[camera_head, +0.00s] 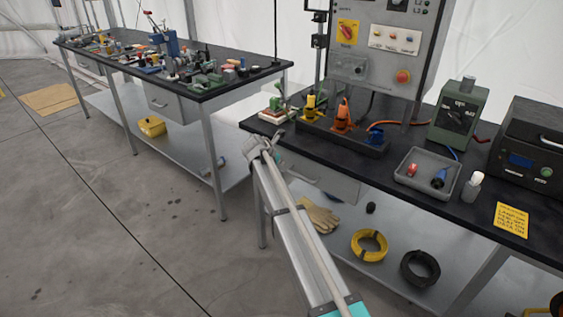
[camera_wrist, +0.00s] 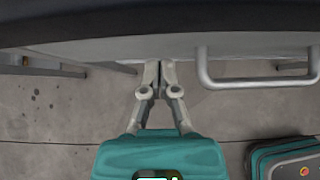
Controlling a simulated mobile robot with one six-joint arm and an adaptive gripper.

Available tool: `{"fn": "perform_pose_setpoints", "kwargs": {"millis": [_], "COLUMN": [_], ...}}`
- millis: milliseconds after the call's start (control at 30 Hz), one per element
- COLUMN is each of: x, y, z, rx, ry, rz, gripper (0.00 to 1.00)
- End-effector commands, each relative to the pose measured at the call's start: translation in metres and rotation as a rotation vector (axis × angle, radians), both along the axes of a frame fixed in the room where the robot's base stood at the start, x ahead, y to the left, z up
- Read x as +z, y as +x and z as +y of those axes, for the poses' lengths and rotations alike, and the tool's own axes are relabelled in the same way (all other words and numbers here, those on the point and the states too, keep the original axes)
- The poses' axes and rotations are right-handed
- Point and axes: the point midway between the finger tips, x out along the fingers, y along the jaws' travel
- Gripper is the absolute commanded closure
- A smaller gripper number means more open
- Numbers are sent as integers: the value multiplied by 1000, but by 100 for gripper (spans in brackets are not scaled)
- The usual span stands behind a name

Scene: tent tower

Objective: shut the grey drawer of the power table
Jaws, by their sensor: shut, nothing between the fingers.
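The power table (camera_head: 466,209) has a black top and stands on the right in the head view. Its grey drawer (camera_head: 338,187) sits under the top at the table's left part, and its front looks close to flush with the table edge. I cannot tell whether a small gap remains. In the wrist view the drawer front (camera_wrist: 100,50) runs below the dark table edge, with its bar handle (camera_wrist: 255,83) to the right. My gripper (camera_wrist: 160,66) is shut and empty, its fingertips at the drawer front left of the handle, seemingly touching it. In the head view the fingers cannot be made out clearly.
A tray (camera_head: 427,190), orange and yellow tools (camera_head: 342,117) and a control panel (camera_head: 385,60) stand on the power table. The lower shelf holds gloves (camera_head: 321,216) and cable coils (camera_head: 369,245). Another workbench (camera_head: 190,70) stands left. The floor (camera_head: 80,220) is clear.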

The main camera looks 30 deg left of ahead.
Motion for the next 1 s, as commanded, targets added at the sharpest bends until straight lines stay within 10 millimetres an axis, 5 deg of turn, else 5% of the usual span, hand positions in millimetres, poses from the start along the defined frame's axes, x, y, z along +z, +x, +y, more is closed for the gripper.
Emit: {"fn": "perform_pose_setpoints", "kwargs": {"millis": [1000], "x": [67], "y": [-81], "z": [4], "rx": [-8], "ry": [2], "rz": [9], "gripper": [100]}}
